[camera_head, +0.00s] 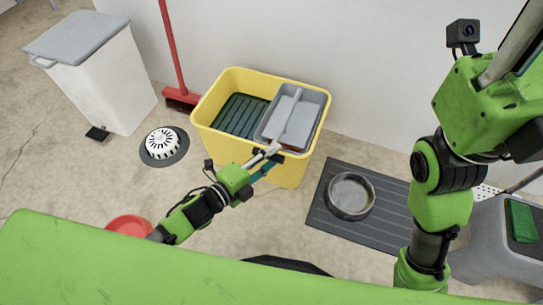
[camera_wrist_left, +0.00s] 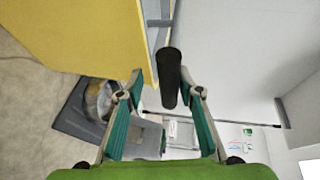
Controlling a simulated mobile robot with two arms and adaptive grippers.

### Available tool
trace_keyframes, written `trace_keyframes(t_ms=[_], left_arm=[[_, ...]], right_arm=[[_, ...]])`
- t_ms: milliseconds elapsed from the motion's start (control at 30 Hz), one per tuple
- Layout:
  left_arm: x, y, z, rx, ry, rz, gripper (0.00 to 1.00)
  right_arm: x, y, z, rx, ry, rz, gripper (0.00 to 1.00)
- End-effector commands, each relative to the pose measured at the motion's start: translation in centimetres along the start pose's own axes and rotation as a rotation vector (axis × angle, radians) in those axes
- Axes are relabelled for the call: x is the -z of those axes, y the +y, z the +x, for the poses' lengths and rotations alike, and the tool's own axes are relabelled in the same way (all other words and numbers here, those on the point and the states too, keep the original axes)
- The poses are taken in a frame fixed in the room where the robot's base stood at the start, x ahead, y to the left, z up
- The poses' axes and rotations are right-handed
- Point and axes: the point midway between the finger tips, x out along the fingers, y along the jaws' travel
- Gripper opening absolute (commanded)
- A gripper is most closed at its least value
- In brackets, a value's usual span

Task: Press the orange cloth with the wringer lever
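The wringer (camera_head: 272,128) is a grey basket on the right part of a yellow bucket (camera_head: 215,140). Its pale lever (camera_head: 289,116) slants toward the bucket's front rim. My left gripper (camera_head: 268,158) is at the front rim, by the lever's lower end. In the left wrist view, its teal fingers are apart, with the lever's dark cylindrical grip (camera_wrist_left: 170,78) between their tips, not clamped. My right gripper (camera_head: 518,45) is partly seen at top right; its tips are out of frame.
A round metal bowl (camera_head: 350,195) lies on a dark ribbed mat (camera_head: 380,218) right of the bucket. A red broom (camera_head: 182,97), a white bin (camera_head: 105,85) and a white vent (camera_head: 162,143) are to the left. A red round thing (camera_head: 128,225) is at lower left.

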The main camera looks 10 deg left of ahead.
Motion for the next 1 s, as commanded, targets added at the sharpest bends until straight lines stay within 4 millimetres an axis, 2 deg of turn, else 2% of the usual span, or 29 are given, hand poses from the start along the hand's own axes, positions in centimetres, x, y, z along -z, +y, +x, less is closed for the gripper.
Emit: trace_keyframes(t_ms=[167,267,700,833,1000], left_arm=[[0.1,0.0,-0.2,0.000,0.002,0.000,0.33],[0.1,0.1,-1.1,-0.002,0.001,0.000,0.33],[0.1,0.1,-9.4,-0.003,0.002,0.000,0.33],[0.0,0.1,-11.0,-0.002,0.001,0.000,0.33],[0.0,0.0,-11.9,0.000,0.001,0.001,0.33]], right_arm=[[0.1,0.0,0.0,-0.001,-0.002,0.000,0.40],[0.1,0.0,0.0,0.000,-0.001,-0.001,0.40],[0.0,0.0,0.0,0.000,-0.001,0.000,0.40],[0.0,0.0,0.0,0.000,-0.001,0.000,0.40],[0.0,0.0,0.0,0.000,0.000,0.000,0.40]])
